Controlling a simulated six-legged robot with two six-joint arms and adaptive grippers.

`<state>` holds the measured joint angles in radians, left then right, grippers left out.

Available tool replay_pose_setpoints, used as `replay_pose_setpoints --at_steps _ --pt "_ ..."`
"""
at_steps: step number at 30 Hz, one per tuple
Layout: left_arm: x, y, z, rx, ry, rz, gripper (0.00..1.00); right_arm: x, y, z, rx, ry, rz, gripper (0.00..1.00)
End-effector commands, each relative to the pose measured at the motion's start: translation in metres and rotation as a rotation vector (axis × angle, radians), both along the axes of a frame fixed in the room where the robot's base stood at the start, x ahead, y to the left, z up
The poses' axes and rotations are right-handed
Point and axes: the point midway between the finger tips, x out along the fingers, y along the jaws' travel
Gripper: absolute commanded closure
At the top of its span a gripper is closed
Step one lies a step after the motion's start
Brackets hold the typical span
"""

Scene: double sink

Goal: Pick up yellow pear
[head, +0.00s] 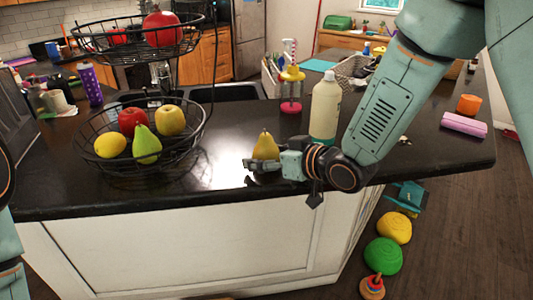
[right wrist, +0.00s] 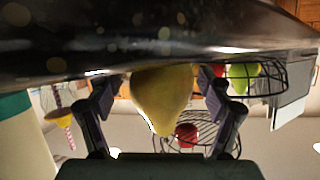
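The yellow pear (head: 265,146) stands upright on the black countertop near its front edge. My right gripper (head: 262,164) is low over the counter at the pear, reaching in from the right, and hides the pear's lower part in the head view. The right wrist view is upside down, with the counter at the top. There the pear (right wrist: 160,97) sits between the two open fingers of my right gripper (right wrist: 162,92), with a gap on each side. Only parts of my left arm show at the left edge of the head view; its gripper is out of view.
A two-tier wire fruit basket (head: 145,168) stands left of the pear, holding a green pear (head: 147,146) and other fruit. A white bottle (head: 325,105) stands close behind my right wrist. A yellow-topped pink item (head: 291,95) is behind. Open counter lies between basket and pear.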

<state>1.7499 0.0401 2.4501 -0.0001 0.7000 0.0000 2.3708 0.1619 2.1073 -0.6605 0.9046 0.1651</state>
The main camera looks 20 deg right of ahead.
Motion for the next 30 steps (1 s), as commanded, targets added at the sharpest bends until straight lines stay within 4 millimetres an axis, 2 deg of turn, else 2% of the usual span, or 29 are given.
replay_pose_setpoints --at_steps 2,19,26,30 --pt "0.0 0.0 0.0 0.0 0.0 0.0 0.46 0.0 0.0 0.0 0.0 0.0 0.0 0.31" --pt "0.0 0.0 0.0 0.0 0.0 0.0 0.46 0.0 0.0 0.0 0.0 0.0 0.0 0.79" --pt "0.0 0.0 0.0 0.0 0.0 0.0 0.46 0.0 0.0 0.002 0.0 -0.002 0.0 0.79" --pt "0.0 0.0 0.002 0.0 0.0 0.0 0.46 0.001 0.0 0.017 -0.001 -0.006 0.0 0.79"
